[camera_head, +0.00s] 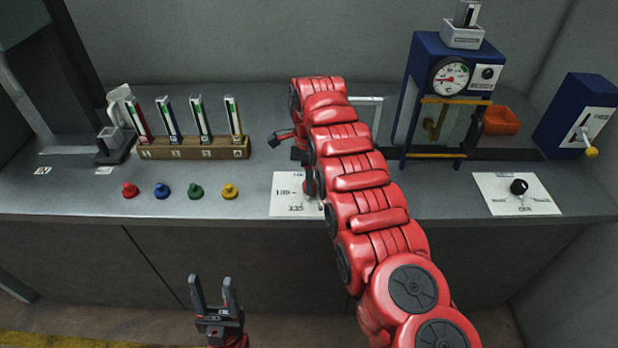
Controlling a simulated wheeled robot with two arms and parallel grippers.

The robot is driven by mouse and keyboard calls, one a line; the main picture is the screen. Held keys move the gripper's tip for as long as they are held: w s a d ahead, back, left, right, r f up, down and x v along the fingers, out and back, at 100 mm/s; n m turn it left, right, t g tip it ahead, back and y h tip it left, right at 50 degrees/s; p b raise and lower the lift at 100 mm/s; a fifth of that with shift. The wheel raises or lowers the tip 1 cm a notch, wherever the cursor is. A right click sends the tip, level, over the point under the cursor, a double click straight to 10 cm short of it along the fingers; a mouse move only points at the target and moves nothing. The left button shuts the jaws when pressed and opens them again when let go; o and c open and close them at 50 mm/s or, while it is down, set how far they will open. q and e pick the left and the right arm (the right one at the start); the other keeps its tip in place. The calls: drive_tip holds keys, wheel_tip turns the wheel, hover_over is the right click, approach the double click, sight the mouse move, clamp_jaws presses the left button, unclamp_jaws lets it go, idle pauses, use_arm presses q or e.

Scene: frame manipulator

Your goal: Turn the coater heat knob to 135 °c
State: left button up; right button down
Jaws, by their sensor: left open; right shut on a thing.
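A white dial plate (286,203) with printed marks, one reading 135, lies on the bench left of my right forearm. My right arm reaches over it from the lower right. My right gripper (310,185) points down at the plate's right part and is shut on the heat knob, which my own arm hides. I cannot read the knob's angle. My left gripper (214,300) is open and empty, low in front of the bench and away from the plate.
A wooden rack (195,147) holds several coloured slides, with coloured pegs (195,191) in front. A blue gauge stand (452,55) stands at the back right. Another plate (510,205) with a black knob (519,186) lies at right.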

drive_tip(key=shift+w+m, duration=0.1)
drive_tip(key=shift+m, duration=1.4)
drive_tip(key=shift+c, duration=1.5)
unclamp_jaws()
drive_tip(key=shift+r, duration=0.1)
drive_tip(key=shift+r+p, duration=0.2)
drive_tip(key=shift+p, duration=0.15)
wheel_tip(320, 180, up, 17)
drive_tip(key=p, duration=1.4)
drive_tip(key=shift+p, duration=0.35)
drive_tip(key=shift+f, duration=0.15)
